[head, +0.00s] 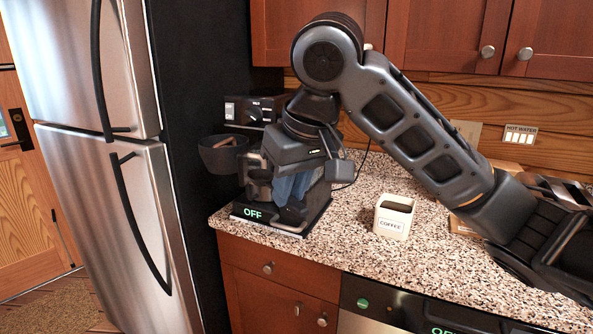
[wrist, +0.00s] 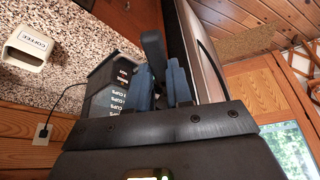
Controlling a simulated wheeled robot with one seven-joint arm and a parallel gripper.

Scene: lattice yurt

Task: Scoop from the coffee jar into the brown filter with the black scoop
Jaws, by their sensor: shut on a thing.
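The white coffee jar (head: 391,219), labelled COFFEE, stands open on the counter to the right of the coffee maker (head: 254,108). It also shows at the upper left of the wrist view (wrist: 31,47). The brown filter (head: 224,142) sits in a black basket (head: 217,160) swung out at the coffee maker's left. My gripper (head: 290,188) is in front of the coffee maker, right of the basket and left of the jar. In the wrist view its blue fingers (wrist: 162,82) are shut on the black scoop (wrist: 153,48). The scoop's bowl is not clear, and I cannot tell whether it holds coffee.
The coffee maker's base shows a green OFF. A steel fridge (head: 110,190) stands at the left, close to the basket. My arm reaches over the counter (head: 330,240) from the right. The counter's front middle is clear.

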